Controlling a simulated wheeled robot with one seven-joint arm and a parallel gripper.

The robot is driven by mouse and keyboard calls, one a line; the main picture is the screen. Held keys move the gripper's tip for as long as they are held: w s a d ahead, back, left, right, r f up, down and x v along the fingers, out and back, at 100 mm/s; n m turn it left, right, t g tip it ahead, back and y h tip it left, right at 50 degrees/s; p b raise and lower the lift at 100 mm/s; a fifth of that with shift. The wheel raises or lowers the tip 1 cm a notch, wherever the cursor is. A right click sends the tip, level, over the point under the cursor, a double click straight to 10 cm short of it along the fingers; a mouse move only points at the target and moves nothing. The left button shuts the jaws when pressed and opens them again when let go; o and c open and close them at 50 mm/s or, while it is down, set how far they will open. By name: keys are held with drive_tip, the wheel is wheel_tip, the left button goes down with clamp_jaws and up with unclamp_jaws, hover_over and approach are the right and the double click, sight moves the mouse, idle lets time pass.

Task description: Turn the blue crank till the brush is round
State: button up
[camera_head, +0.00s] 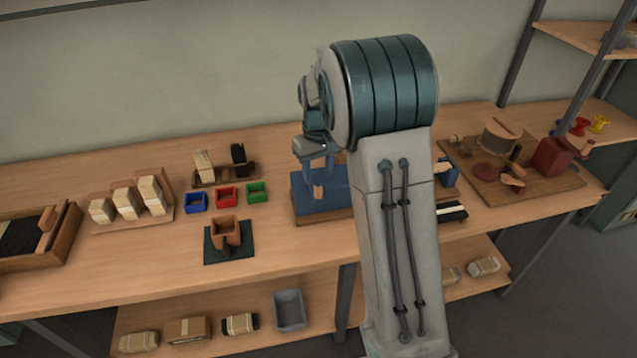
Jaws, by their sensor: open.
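My gripper (316,164) is open and points down over a blue board (325,207) in the middle of the bench. A small tan upright piece (319,189) shows just under the fingertips; I cannot tell whether it stands between them or apart. A blue block-like part (449,171) shows at the right edge of my arm, mostly hidden. I cannot tell which blue part is the crank. No brush is clearly made out; my arm hides part of the bench.
A brown board (560,186) with a red box (552,157) and a round drum (500,136) lies at right. Small blue, red and green bins (257,192), a brown holder (226,232) and pale bundles (125,201) stand left. The bench front is mostly clear.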

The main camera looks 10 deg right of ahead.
sight(318, 182)
drive_tip(key=shift+f, duration=2.55)
clamp_jaws()
